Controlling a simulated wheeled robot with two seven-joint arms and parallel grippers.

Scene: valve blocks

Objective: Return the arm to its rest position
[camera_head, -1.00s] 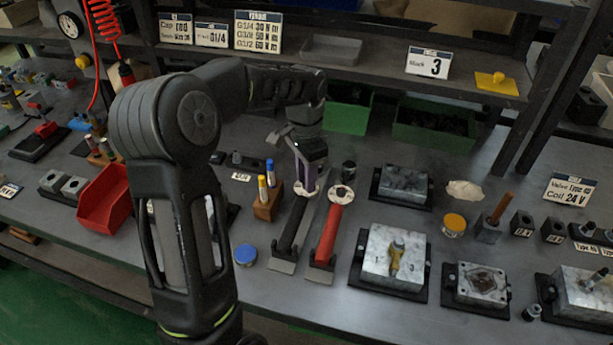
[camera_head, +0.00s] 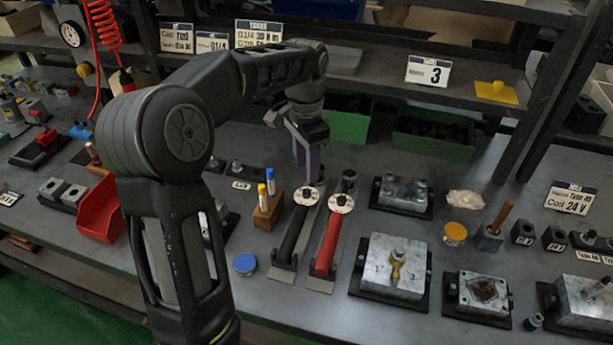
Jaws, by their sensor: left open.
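My left arm comes in from the left and arches over the bench. My left gripper (camera_head: 308,172) hangs at its end, pointing down, just behind the dial heads of two torque wrenches. It is open, with nothing seen between its fingers; the fingers are partly hidden and small. The black-handled wrench (camera_head: 291,237) and the red-handled wrench (camera_head: 328,240) lie side by side in their holders. The gripper appears apart from both. My right gripper does not show.
A valve block (camera_head: 393,266) with a brass fitting sits right of the wrenches. A wooden holder (camera_head: 268,211) with markers and a blue round tin (camera_head: 245,264) stand left. A red bin (camera_head: 101,209) is near my arm. A shelf (camera_head: 380,75) with signs runs behind the gripper.

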